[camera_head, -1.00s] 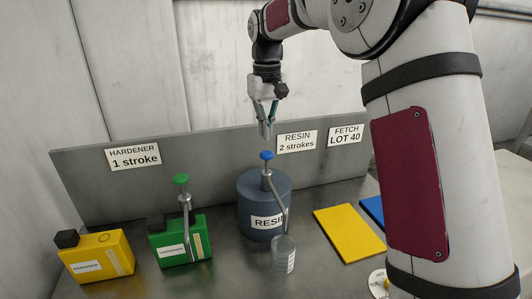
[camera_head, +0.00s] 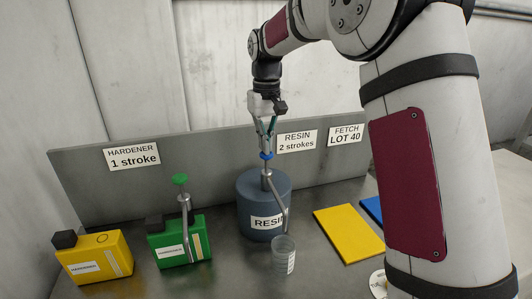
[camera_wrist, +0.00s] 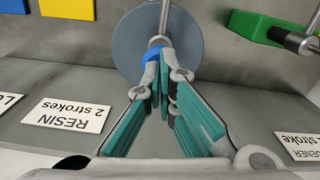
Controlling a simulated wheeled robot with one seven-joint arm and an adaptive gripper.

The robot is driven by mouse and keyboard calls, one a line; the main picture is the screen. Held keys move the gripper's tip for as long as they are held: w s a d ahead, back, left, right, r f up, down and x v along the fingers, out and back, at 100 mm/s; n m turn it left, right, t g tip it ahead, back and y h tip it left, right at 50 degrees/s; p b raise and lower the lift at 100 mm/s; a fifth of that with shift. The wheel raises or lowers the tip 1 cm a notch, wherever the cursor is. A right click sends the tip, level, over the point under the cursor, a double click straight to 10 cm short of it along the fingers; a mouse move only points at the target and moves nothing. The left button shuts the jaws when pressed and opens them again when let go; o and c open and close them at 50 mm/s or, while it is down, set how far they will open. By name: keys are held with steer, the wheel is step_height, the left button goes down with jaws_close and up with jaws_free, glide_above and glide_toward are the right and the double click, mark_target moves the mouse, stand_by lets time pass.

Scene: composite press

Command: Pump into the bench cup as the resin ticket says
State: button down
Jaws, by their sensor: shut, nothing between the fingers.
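The blue-grey resin drum (camera_head: 264,207) stands on the bench with a blue pump head (camera_head: 266,156) on top and a spout angled down to the right. The clear bench cup (camera_head: 284,255) stands upright below the spout tip; its fill level is too small to tell. The resin ticket (camera_head: 297,141) reads "RESIN 2 strokes". My gripper (camera_head: 266,149) is shut and empty, its fingertips at the top of the blue head, seemingly touching it. In the wrist view the fingertips (camera_wrist: 163,60) partly cover the blue head (camera_wrist: 153,54).
A green hardener can (camera_head: 180,241) with a green-headed pump and a yellow hardener can (camera_head: 94,256) stand left. A yellow panel (camera_head: 348,233) and a blue panel (camera_head: 373,209) lie right. Tickets read "HARDENER 1 stroke" (camera_head: 132,156) and "FETCH LOT 40" (camera_head: 346,135).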

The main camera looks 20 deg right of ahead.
mark_target(266, 157)
steer(key=shift+f+b, duration=0.3)
steer(key=shift+f, duration=1.95)
steer(key=shift+r+p, duration=0.45)
steer(key=shift+r, duration=2.05)
steer(key=shift+f, duration=0.1)
steer(key=shift+f+b, duration=0.35)
steer(key=shift+f, duration=2.1)
steer(key=shift+r+p, duration=0.4)
steer(key=shift+r, duration=2.15)
steer(key=shift+r, duration=0.1)
steer(key=shift+r, duration=2.4)
